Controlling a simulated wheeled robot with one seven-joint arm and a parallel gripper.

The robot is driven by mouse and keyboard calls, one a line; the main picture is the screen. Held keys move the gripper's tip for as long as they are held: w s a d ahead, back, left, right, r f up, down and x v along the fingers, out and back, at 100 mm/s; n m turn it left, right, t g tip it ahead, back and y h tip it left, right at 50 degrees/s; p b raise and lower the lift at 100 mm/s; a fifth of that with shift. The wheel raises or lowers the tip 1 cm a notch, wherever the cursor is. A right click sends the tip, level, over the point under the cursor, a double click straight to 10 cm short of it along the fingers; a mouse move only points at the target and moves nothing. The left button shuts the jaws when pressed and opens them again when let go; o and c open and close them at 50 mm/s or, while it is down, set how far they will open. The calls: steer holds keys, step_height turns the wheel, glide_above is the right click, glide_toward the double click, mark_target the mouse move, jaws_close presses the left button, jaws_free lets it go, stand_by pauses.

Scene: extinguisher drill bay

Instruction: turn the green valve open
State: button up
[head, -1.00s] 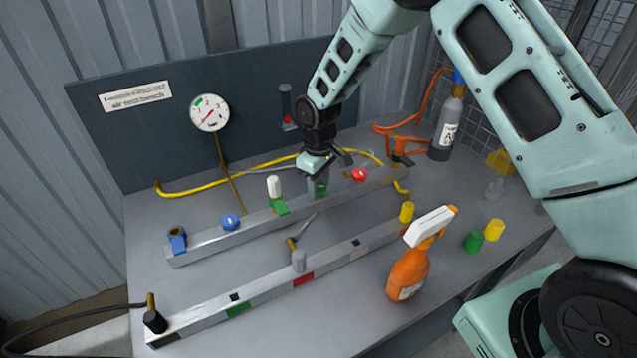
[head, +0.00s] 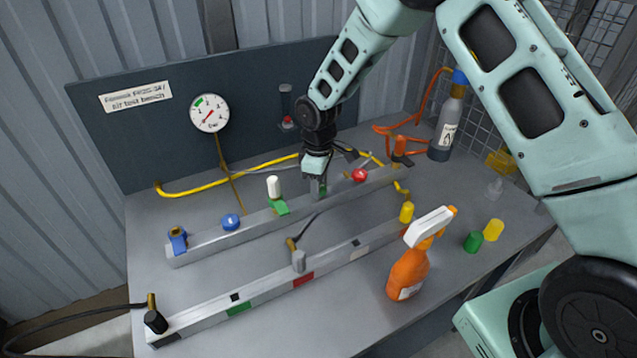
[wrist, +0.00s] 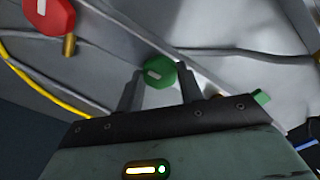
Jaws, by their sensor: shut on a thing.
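The green valve (wrist: 159,72) is a green knob with a pale mark on its face. In the wrist view it sits between the two fingers of my gripper (wrist: 158,90), which is shut on it. In the head view my gripper (head: 318,190) points down at the back rail (head: 250,226), between the white-topped fitting and the red knob. Only a sliver of the green valve (head: 323,191) shows there, with the fingers covering the rest.
A blue knob (head: 230,222) is farther left. The front rail (head: 270,297) and an orange spray bottle (head: 408,272) stand nearer. A gauge (head: 209,113) hangs behind.

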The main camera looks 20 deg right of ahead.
steer(key=o, duration=1)
steer(key=shift+r, duration=0.1)
step_height(320, 180, up, 17)
steer(key=b, duration=0.2)
steer(key=shift+r, duration=0.15)
